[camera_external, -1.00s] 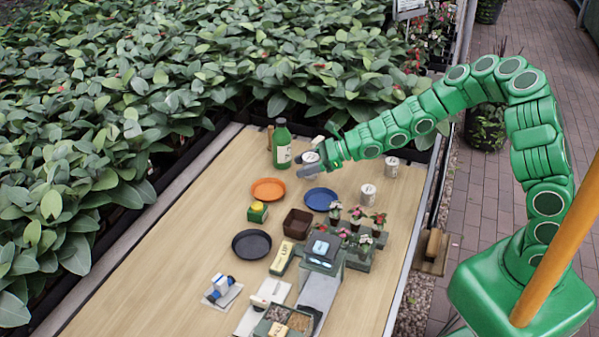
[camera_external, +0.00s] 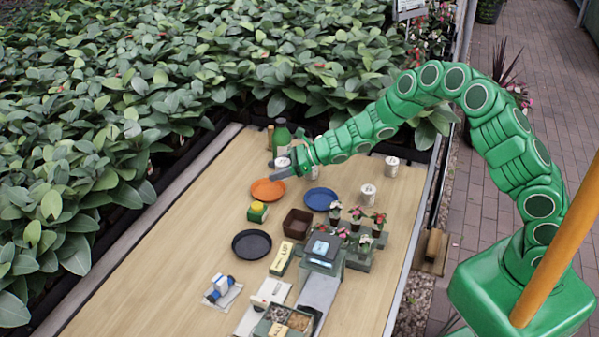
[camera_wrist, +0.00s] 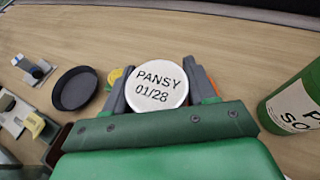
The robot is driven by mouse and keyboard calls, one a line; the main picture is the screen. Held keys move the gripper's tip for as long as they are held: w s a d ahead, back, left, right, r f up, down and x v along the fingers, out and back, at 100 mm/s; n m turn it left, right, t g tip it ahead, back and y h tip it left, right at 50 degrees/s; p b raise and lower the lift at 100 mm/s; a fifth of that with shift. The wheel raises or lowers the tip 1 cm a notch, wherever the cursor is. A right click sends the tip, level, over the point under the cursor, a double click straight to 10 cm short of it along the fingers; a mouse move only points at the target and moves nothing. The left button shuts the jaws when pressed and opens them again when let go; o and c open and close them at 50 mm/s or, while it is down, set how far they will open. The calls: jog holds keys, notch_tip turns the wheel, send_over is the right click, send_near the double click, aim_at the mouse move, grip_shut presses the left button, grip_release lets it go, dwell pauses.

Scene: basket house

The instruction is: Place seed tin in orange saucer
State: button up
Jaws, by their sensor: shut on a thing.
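The seed tin shows in the wrist view as a white round lid reading "PANSY 01/28" (camera_wrist: 157,86). My gripper (camera_wrist: 160,92) is shut on it, with one grey finger on each side. In the external view, my gripper (camera_external: 279,167) holds the white tin (camera_external: 284,162) just above and beyond the right far edge of the orange saucer (camera_external: 265,191). The orange saucer lies flat and looks empty. In the wrist view, only a sliver of orange (camera_wrist: 213,84) shows beside the right finger; the rest is hidden.
A green bottle (camera_external: 281,135) stands close behind my gripper. A blue saucer (camera_external: 321,199), a black saucer (camera_external: 252,244), a brown square pot (camera_external: 297,223) and a yellow-topped green item (camera_external: 257,212) are nearby. White tins (camera_external: 391,167) stand to the right. The table's left side is clear.

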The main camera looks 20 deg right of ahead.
jog(key=shift+w+a+f, duration=0.25)
jog(key=shift+w+f, duration=0.15)
jog(key=shift+f, duration=0.2)
jog(key=shift+w+a+f, duration=0.3)
jog(key=shift+w+f, duration=0.05)
jog(key=shift+f, duration=0.25)
jog(key=shift+w+a+f, duration=0.25)
jog(key=shift+w+f, duration=0.15)
jog(key=shift+f, duration=0.2)
jog(key=shift+a+f, duration=0.1)
jog(key=shift+f, duration=1.4)
jog(key=shift+f, duration=0.65)
jog(key=o, duration=1)
jog(key=shift+o, duration=0.2)
jog(key=shift+r, duration=0.1)
jog(key=shift+r, duration=0.2)
jog(key=v, duration=1)
jog(key=shift+r, duration=0.5)
jog(key=shift+v, duration=1)
